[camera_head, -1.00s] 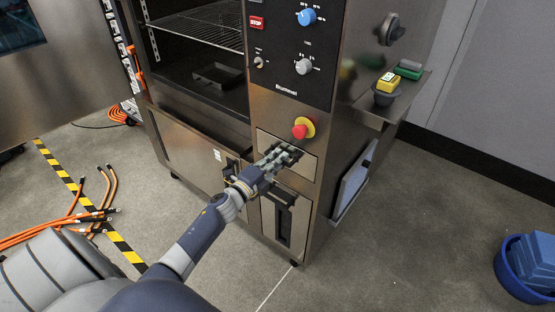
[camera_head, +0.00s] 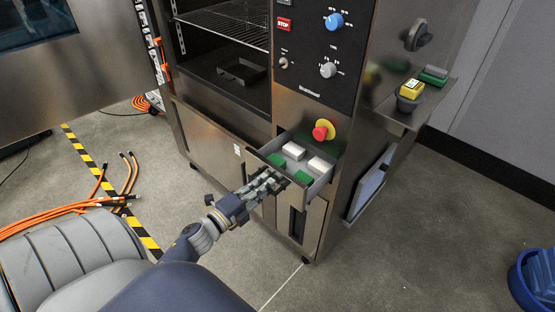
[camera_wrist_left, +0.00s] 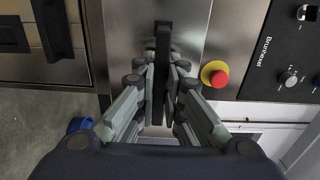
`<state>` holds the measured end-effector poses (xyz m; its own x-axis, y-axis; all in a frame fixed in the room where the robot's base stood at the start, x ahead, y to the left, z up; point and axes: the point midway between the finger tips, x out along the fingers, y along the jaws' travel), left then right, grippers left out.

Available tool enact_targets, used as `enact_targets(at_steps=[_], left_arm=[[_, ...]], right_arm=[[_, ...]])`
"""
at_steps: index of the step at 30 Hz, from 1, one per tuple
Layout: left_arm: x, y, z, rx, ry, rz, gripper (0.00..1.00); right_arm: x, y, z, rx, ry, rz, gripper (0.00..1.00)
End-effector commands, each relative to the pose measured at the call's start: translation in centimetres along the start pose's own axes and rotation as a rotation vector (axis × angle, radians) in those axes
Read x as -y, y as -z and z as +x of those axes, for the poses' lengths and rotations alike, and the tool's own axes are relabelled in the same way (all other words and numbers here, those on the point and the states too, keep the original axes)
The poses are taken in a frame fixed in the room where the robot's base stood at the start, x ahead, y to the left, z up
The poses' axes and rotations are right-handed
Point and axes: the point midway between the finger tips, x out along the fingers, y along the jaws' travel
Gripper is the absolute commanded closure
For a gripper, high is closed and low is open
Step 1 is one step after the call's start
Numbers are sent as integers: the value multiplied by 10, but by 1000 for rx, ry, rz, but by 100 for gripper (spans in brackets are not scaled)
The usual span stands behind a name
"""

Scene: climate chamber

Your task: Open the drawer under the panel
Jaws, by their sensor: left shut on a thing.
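The drawer (camera_head: 318,188) under the control panel (camera_head: 318,50) stands pulled out from the steel cabinet. White blocks and green blocks lie inside it. My left gripper (camera_head: 272,183) is at the drawer's front, shut on its handle. In the left wrist view, the dark bar handle (camera_wrist_left: 162,50) runs between the fingers of my left gripper (camera_wrist_left: 162,80), with the steel drawer front behind it. My right gripper is not in view.
A red emergency button (camera_head: 320,132) on a yellow ring sits just above the drawer. A lower door with a dark handle (camera_head: 296,222) is beneath it. Orange cables (camera_head: 110,195) lie at left, a blue basket (camera_head: 535,283) at right. The floor in front is mostly clear.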

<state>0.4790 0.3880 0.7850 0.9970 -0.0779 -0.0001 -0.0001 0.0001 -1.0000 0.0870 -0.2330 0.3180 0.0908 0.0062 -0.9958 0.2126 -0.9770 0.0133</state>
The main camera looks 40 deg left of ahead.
Motion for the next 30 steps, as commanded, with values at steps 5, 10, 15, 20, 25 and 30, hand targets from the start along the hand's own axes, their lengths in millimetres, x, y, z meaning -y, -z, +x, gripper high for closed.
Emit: enact_targets(at_steps=[5,10,15,20,25,30], left_arm=[[-1,0,-26,1,-3,0,100],[-1,0,-36,0,-1,0,100],[-1,0,-39,0,-1,0,100],[-1,0,-39,-1,-1,0,100],[-1,0,-39,-1,-1,0,75],[0,0,-39,0,0,0,70]], right_arm=[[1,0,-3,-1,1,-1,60],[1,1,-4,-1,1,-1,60],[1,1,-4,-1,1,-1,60],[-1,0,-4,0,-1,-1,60],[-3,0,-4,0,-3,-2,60],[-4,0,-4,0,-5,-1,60]])
